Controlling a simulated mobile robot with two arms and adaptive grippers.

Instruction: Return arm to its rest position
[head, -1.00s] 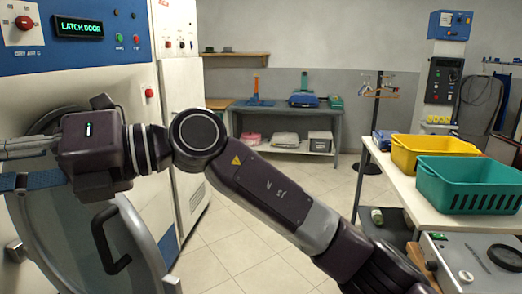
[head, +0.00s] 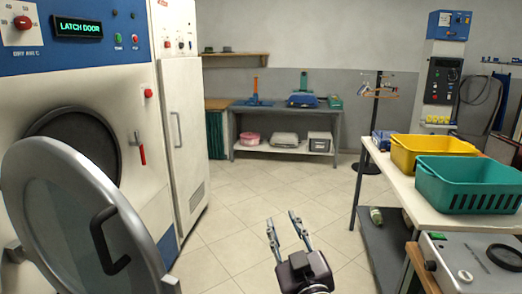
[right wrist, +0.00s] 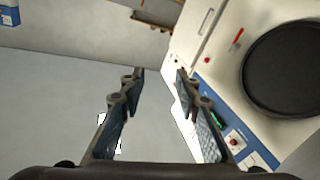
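My right gripper (head: 283,232) shows at the bottom middle of the head view, over the tiled floor, fingers apart and nothing between them. In the right wrist view its two fingers (right wrist: 160,88) are also spread and empty. The machine's round door (head: 75,225) stands open at the left of the head view, with a black handle (head: 108,240), clear of the gripper. The dark round opening (head: 80,140) shows behind it, and also at the right of the right wrist view (right wrist: 285,70). The display reads "LATCH DOOR" (head: 78,28). My left gripper is not in view.
A table (head: 395,190) at the right holds a yellow basket (head: 432,147) and a teal basket (head: 470,185). A grey bench (head: 285,112) stands at the back, near a coat stand (head: 376,120). The tiled floor (head: 285,185) between is clear.

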